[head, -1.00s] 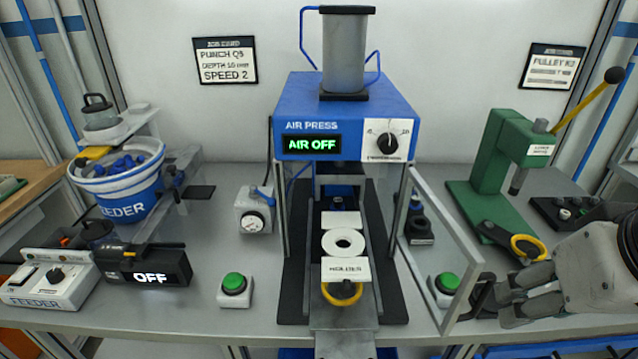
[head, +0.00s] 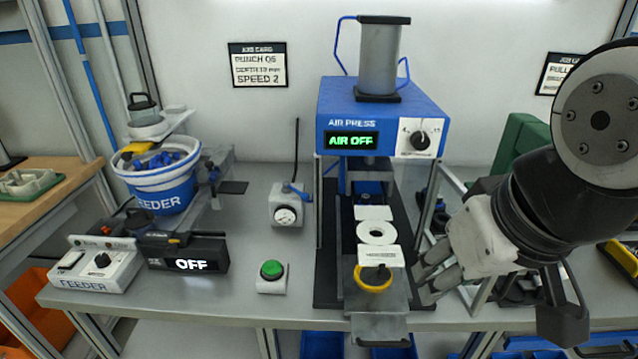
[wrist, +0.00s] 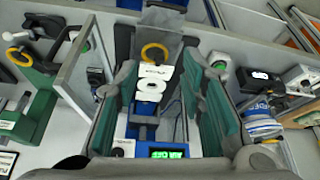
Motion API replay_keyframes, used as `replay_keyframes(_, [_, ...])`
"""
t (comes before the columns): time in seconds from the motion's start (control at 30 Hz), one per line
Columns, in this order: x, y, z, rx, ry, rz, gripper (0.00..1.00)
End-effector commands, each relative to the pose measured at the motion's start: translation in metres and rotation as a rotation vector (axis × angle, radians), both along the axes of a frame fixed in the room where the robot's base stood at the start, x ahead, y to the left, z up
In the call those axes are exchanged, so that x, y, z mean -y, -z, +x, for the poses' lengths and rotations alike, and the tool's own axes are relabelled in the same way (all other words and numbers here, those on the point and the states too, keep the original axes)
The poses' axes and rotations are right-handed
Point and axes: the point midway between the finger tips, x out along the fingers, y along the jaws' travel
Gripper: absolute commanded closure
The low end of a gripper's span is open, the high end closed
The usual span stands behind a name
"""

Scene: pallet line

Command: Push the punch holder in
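The punch holder (head: 380,256) is a white-labelled slide with a yellow ring handle (head: 373,279), pulled out toward the front of the air press (head: 375,115). A white plate with a round hole (head: 377,231) lies behind the label. My gripper (head: 425,283) is just right of the holder in the head view, apart from the ring as far as I can tell. In the wrist view, my gripper (wrist: 160,72) is open with green pads apart, and the holder (wrist: 155,72) and yellow ring (wrist: 155,51) show between the fingers, farther off. Nothing is held.
The press display reads AIR OFF. A clear guard door (wrist: 75,55) stands open beside the press. A green button box (head: 271,277) and a gauge valve (head: 287,207) stand left. The feeder bowl (head: 160,185) is farther left, its display reading OFF. A metal tray (head: 379,326) projects at the front edge.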

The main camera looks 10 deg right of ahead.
Motion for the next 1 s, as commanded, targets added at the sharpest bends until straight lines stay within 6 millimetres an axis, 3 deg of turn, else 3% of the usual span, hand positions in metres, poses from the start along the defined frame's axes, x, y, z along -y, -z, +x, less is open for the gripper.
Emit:
replay_keyframes(0.03, [0.000, -0.001, 0.001, -0.002, -0.010, -0.008, 0.80])
replay_keyframes(0.13, [0.003, -0.004, 0.005, -0.018, -0.080, -0.065, 1.00])
replay_keyframes(0.27, [0.010, -0.011, 0.020, -0.067, -0.317, -0.231, 1.00])
replay_keyframes(0.57, [0.016, -0.006, 0.067, -0.238, -1.182, -0.633, 1.00])
replay_keyframes(0.8, [-0.001, 0.024, 0.092, -0.290, -1.952, -0.813, 1.00])
replay_keyframes(1.0, [-0.025, 0.055, 0.097, -0.209, -2.502, -0.896, 1.00])
